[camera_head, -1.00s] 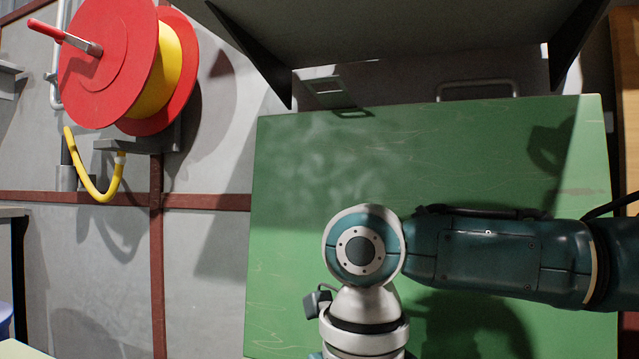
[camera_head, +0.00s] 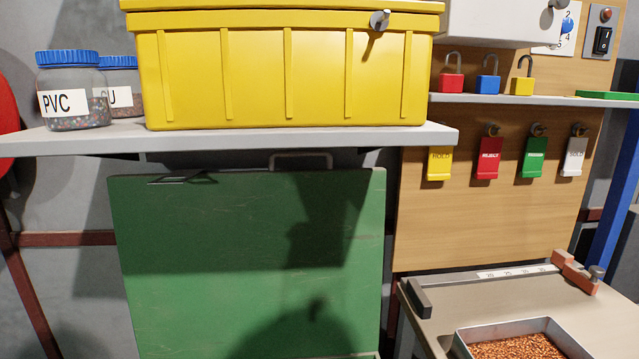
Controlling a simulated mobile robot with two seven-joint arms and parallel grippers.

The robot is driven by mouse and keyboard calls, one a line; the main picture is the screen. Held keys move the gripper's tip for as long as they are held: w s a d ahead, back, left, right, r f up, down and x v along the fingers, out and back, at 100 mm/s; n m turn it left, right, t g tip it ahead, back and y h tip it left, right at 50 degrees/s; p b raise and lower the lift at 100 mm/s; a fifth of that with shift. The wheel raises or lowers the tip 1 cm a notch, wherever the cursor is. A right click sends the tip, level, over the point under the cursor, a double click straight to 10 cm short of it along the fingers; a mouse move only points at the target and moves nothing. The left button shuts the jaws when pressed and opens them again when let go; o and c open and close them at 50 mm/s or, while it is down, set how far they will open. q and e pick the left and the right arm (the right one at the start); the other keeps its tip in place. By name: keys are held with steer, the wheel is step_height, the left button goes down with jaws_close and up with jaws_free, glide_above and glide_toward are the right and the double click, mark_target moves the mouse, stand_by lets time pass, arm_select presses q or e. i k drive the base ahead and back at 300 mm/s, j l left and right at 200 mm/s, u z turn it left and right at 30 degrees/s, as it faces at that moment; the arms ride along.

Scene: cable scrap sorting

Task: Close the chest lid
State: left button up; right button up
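A large green panel (camera_head: 250,240), which looks like the chest lid, stands upright below the shelf. Its face is scratched, and dark shadows fall across its right and lower parts. A grey metal handle (camera_head: 300,160) shows at its top edge. A dark bracket-like fitting (camera_head: 180,179) shows at its upper left. The panel's lower edge is near the bottom of the picture, and the chest body beneath it is out of view. Neither of my grippers is in view.
A shelf (camera_head: 240,139) above the panel bears a yellow box (camera_head: 270,75) and labelled jars (camera_head: 72,92). A bench (camera_head: 430,300) with a copper-filled tray (camera_head: 520,328) stands at lower right.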

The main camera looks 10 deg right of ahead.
mark_target(272, 264)
steer(key=i+j+z, duration=0.1)
steer(key=j, duration=0.3)
steer(key=i+j+z, duration=0.15)
steer(key=j, duration=0.3)
steer(key=i+j+z, duration=0.1)
steer(key=i+j, duration=0.15)
steer(key=j, duration=0.2)
steer(key=i+j+z, duration=0.15)
steer(key=j, duration=0.3)
steer(key=i+j+z, duration=0.1)
steer(key=j, duration=0.35)
